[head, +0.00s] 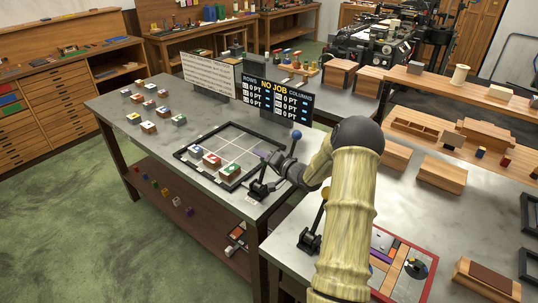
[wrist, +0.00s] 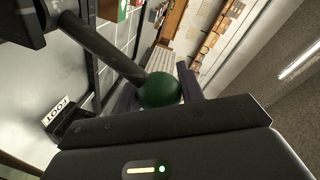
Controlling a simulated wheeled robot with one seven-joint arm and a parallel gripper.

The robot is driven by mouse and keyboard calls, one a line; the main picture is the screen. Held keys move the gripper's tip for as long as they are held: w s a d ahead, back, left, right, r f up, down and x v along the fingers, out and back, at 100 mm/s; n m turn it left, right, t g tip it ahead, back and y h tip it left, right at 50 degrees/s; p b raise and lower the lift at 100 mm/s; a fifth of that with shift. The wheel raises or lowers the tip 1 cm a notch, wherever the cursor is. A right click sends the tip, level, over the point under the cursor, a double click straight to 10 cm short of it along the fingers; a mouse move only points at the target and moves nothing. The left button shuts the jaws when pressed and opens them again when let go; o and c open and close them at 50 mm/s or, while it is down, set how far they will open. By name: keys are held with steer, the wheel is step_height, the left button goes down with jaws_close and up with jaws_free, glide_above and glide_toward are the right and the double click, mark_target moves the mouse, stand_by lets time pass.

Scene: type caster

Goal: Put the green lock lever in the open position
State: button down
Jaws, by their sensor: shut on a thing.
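The green lock lever shows in the wrist view as a green ball knob (wrist: 160,90) on a dark, slanted rod (wrist: 104,50). My gripper (wrist: 158,94) is shut on the knob, with a purple-grey finger on each side. In the head view my gripper (head: 275,163) is at the near right corner of the black square frame (head: 190,160), above a black lever base (head: 259,189). The green knob is hidden there by my gripper. A small lettered label (wrist: 57,113) lies near the lever's foot in the wrist view; I cannot read it surely.
A blue ball knob (head: 296,134) stands just beyond my gripper. Another black lever base (head: 309,240) stands on the right bench beside my arm. Coloured blocks (head: 212,160) sit in the frame, and several more stand at the table's far left. A score board (head: 277,100) stands behind.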

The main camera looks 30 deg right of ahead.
steer(key=shift+w+r, duration=0.1)
stand_by(0.3)
steer(key=c, duration=0.9)
jaws_free()
steer(key=shift+w, duration=0.15)
step_height(320, 180, up, 10)
steer(key=shift+f+b, duration=0.1)
steer(key=shift+b, duration=0.35)
